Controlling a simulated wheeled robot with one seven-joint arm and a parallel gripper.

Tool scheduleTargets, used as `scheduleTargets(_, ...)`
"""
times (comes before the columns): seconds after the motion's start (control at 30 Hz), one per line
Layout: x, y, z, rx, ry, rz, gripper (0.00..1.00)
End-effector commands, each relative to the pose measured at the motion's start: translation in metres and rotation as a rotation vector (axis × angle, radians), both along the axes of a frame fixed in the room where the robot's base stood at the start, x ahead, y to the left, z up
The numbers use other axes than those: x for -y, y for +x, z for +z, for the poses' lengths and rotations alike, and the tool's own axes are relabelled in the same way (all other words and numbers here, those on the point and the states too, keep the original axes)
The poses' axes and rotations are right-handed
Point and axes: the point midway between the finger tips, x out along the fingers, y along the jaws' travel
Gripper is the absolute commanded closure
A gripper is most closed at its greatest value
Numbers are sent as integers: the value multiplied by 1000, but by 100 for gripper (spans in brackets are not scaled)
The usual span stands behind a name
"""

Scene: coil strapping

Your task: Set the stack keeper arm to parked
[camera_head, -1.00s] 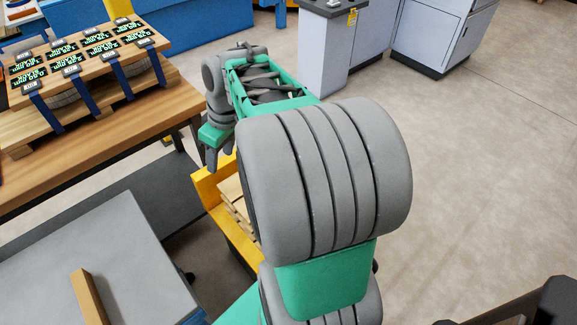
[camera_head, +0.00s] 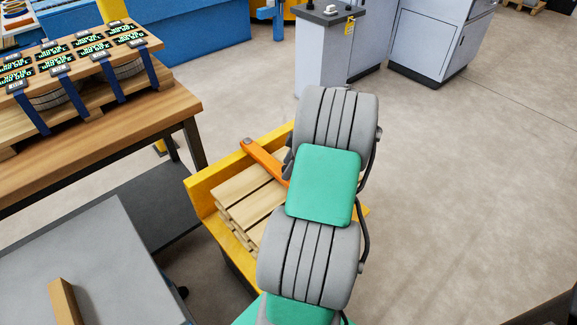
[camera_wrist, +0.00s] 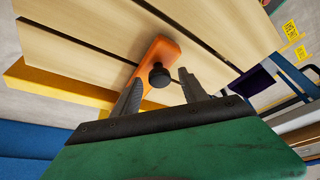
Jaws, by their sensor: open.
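The stack keeper arm (camera_head: 262,160) is an orange bar reaching from the yellow frame over the wooden stack, its near end hidden behind my arm in the head view. In the wrist view, the orange keeper arm (camera_wrist: 155,52) lies over the pale boards and carries a black round knob (camera_wrist: 159,77). My gripper (camera_wrist: 160,86) is open, with one finger on each side of the knob in this view. Whether the fingers touch it I cannot tell.
The stack of pale boards (camera_head: 240,197) sits in a yellow frame (camera_head: 203,192). A wooden table (camera_head: 150,117) with strapped coils stands at left, a grey-topped bench (camera_head: 85,262) at lower left. Grey cabinets (camera_head: 425,40) stand behind. The floor at right is clear.

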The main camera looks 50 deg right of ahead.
Motion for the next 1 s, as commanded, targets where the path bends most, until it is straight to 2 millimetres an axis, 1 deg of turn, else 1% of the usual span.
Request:
scheduleTargets(0.2, 0, 0, -1, 0, 0, -1, 49)
scheduleTargets(0.8, 0, 0, 0, 0, 0, -1, 98)
scheduleTargets(0.83, 0, 0, 0, 0, 0, -1, 100)
scheduleTargets(1.0, 0, 0, 0, -2, 0, -1, 100)
